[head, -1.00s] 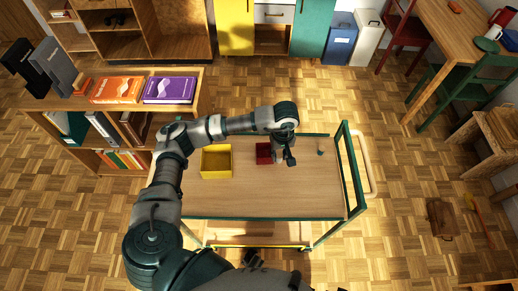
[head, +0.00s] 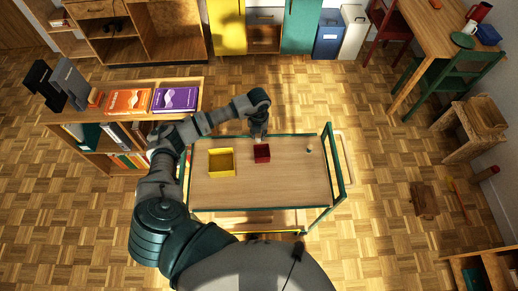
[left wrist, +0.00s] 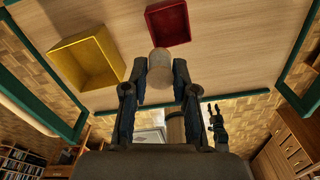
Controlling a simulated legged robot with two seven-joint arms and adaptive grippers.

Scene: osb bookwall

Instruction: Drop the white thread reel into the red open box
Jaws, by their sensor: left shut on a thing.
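My left gripper (head: 258,138) is above the far edge of the trolley, just behind the red open box (head: 262,153). In the left wrist view its two fingers (left wrist: 160,78) are shut on the white thread reel (left wrist: 159,62), which looks pale cream. The red box (left wrist: 168,22) lies just past the reel there, and in that picture the reel's end comes close to the box's near rim. I cannot tell the reel's exact height.
A yellow open box (head: 221,162) stands left of the red box on the wooden trolley top (head: 270,190). A small pale object (head: 309,149) stands at the right. Green rails (head: 333,165) edge the trolley. A bookshelf (head: 120,124) stands close at the left.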

